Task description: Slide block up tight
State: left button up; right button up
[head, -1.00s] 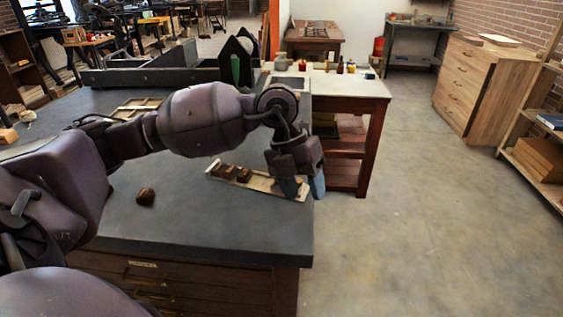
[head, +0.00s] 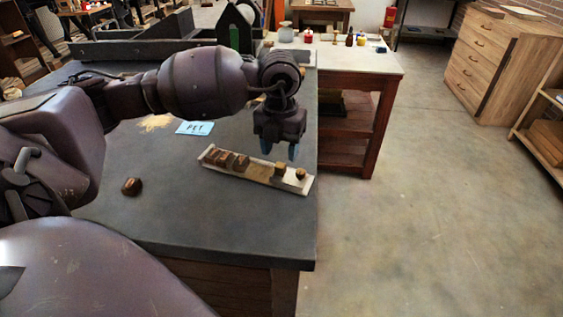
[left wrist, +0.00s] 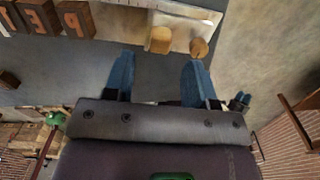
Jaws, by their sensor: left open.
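A shallow wooden tray (head: 260,181) lies near the right edge of the dark bench top. Dark letter blocks (head: 226,160) stand together in its left part; in the left wrist view they read P (left wrist: 74,18), E (left wrist: 38,16) and T. A lighter wooden block (head: 281,172) sits apart from them, across a gap, near a round wooden knob (head: 300,174) at the right end. These two also show in the left wrist view as block (left wrist: 160,40) and knob (left wrist: 198,48). My left gripper (head: 279,151), blue-fingered, is open and empty, just behind the tray. My right gripper is out of view.
A loose dark block (head: 131,187) lies on the bench left of the tray. A blue card with lettering (head: 195,128) lies behind it. The bench edge drops to open floor on the right. A side table (head: 350,60) with bottles stands behind.

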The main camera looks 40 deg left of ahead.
aim_at(280, 164)
pick_arm(q)
jog(key=shift+f, duration=2.1)
grip_shut()
